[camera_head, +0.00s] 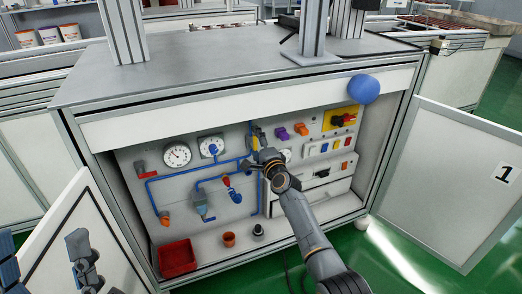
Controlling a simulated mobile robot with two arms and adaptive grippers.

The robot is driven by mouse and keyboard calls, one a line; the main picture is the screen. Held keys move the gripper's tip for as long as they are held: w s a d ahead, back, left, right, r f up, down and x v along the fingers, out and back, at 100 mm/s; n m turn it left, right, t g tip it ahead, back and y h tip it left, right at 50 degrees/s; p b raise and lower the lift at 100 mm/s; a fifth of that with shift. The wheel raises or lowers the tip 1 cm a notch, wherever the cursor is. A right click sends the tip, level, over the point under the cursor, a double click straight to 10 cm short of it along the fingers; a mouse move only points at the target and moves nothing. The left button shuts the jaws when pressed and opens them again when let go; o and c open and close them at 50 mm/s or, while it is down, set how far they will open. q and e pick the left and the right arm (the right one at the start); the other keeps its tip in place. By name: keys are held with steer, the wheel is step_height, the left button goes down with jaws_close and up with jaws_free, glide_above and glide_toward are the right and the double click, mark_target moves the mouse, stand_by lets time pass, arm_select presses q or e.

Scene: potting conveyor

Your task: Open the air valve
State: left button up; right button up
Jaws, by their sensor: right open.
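An open cabinet holds a panel with blue air piping (196,178), round gauges and coloured fittings. My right arm reaches in from the bottom right. My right gripper (257,160) is open in front of the panel, by the vertical blue pipe. A small yellow part (255,142) shows just above it; I cannot tell whether they touch. A red-handled blue fitting (229,184) is lower left of the gripper. Which fitting is the air valve is not clear. My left gripper (80,254) is at the lower left, away from the panel; its opening is unclear.
The cabinet doors stand open, the right one (451,175) marked 1. A red bin (177,258), an orange cup (229,239) and a dark fitting (258,232) are on the cabinet floor. A blue ball (364,89) is at the top right edge. A yellow-backed red switch (341,118) is right.

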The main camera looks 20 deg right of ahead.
steer(key=s, duration=1.1)
steer(key=shift+s+d, duration=0.25)
steer(key=shift+s, duration=0.15)
